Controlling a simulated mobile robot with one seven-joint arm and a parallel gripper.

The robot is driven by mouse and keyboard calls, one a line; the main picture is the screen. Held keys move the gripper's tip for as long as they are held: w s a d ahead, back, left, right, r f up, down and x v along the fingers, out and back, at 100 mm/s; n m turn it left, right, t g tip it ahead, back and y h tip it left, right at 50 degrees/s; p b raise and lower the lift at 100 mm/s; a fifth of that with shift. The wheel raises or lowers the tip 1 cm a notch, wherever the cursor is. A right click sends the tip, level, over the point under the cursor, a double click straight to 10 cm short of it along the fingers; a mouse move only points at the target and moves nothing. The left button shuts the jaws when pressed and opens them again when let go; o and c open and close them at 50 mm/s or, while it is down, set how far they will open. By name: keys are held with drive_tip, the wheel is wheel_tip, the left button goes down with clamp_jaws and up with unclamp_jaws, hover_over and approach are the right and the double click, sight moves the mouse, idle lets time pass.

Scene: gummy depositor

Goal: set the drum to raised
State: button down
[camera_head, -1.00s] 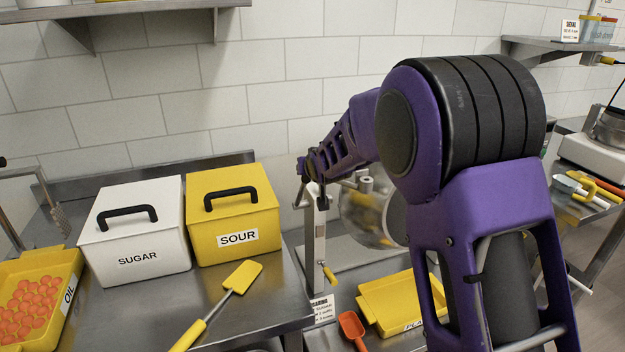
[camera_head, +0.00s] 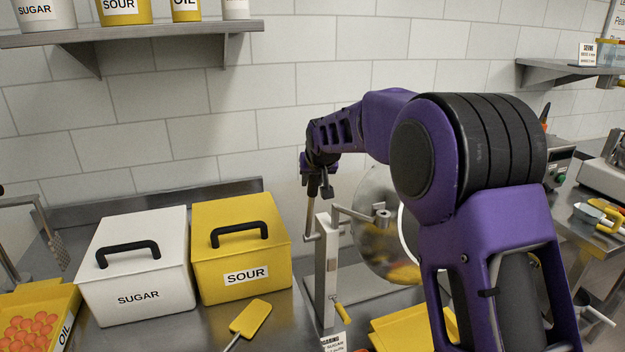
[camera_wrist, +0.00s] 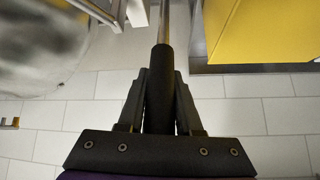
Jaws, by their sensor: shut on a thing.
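The drum (camera_head: 376,240) is a shiny, rounded metallic vessel behind the post of its stand (camera_head: 325,270), partly hidden by my arm. It also shows, blurred, at the left of the wrist view (camera_wrist: 40,50). A lever (camera_head: 311,212) with a thin metal rod and a dark grip stands nearly upright beside the top of the post. My gripper (camera_head: 316,185) is shut on the lever's dark grip (camera_wrist: 160,85), which lies between both fingers in the wrist view. The drum's far side is hidden.
A white SUGAR bin (camera_head: 138,275) and a yellow SOUR bin (camera_head: 240,260) stand left of the stand. A yellow scoop (camera_head: 250,318) lies before them. A yellow tray (camera_head: 400,330) lies below the drum. A wall shelf (camera_head: 140,32) hangs at upper left.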

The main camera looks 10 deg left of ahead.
drive_tip(key=shift+w+a+r, duration=0.1)
drive_tip(key=shift+w+r, duration=0.05)
drive_tip(key=shift+r, duration=0.15)
drive_tip(key=c, duration=0.9)
unclamp_jaws()
drive_tip(key=o, duration=0.3)
drive_tip(key=shift+f, duration=0.25)
drive_tip(key=v, duration=1.7)
drive_tip(key=shift+r+b, duration=0.2)
drive_tip(key=shift+b, duration=0.15)
